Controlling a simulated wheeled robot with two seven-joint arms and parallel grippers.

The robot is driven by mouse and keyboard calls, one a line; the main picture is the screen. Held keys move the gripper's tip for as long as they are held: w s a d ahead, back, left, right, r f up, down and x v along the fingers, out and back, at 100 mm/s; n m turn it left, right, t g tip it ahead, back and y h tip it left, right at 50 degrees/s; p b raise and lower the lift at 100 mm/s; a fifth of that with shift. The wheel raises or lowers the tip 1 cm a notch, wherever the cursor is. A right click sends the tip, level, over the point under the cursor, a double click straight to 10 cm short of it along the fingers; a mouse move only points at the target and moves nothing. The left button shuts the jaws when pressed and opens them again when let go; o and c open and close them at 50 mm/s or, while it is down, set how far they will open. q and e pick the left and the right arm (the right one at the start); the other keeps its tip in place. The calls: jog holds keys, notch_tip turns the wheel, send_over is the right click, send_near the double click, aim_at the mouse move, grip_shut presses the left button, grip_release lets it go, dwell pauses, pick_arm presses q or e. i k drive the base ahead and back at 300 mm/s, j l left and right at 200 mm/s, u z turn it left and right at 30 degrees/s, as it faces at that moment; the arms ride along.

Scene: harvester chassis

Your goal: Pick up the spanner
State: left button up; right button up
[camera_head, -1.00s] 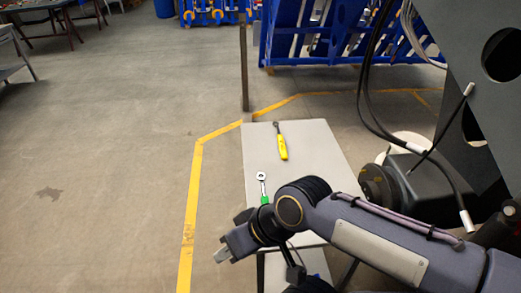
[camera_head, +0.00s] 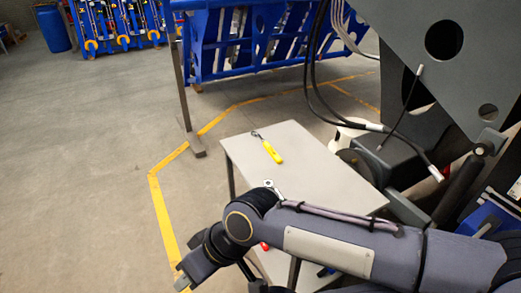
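A grey table (camera_head: 315,155) stands in the middle of the head view. A tool with a silver ring-shaped head (camera_head: 270,184), spanner-like, lies at its near left part. Its handle is hidden behind my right arm. A second tool, with a yellow handle (camera_head: 272,152) and dark shaft, lies farther back on the tabletop. My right gripper (camera_head: 183,284) is left of the table, low at the picture's bottom edge, apart from both tools. It is small and partly cut off, so its opening is unclear. My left gripper is not in view.
The grey harvester chassis (camera_head: 425,45) with black hoses rises right of the table. A blue rack (camera_head: 235,50) and a metal post (camera_head: 181,80) stand behind. A red item (camera_head: 264,246) shows below the tabletop. The floor at left is clear.

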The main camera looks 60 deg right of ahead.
aim_at(278, 161)
jog(key=i+z, duration=0.45)
jog(key=i, duration=0.15)
jog(key=i+j+z, duration=0.25)
jog(key=i+z, duration=0.15)
jog(key=i, duration=0.2)
jog(key=i+z, duration=0.3)
jog(key=i, duration=0.3)
jog(key=i+j+z, duration=0.15)
jog(key=i+z, duration=0.15)
jog(key=i, duration=0.35)
jog(key=i+z, duration=0.2)
jog(key=z, duration=0.25)
jog(key=i+z, duration=0.2)
jog(key=z, duration=0.25)
jog(key=i+j+z, duration=0.1)
jog(key=z, duration=0.35)
jog(key=i+z, duration=0.25)
jog(key=z, duration=0.15)
jog(key=i+j+z, duration=0.15)
jog(key=z, duration=0.2)
jog(key=i+j+z, duration=0.2)
jog(key=z, duration=0.2)
jog(key=i, duration=0.05)
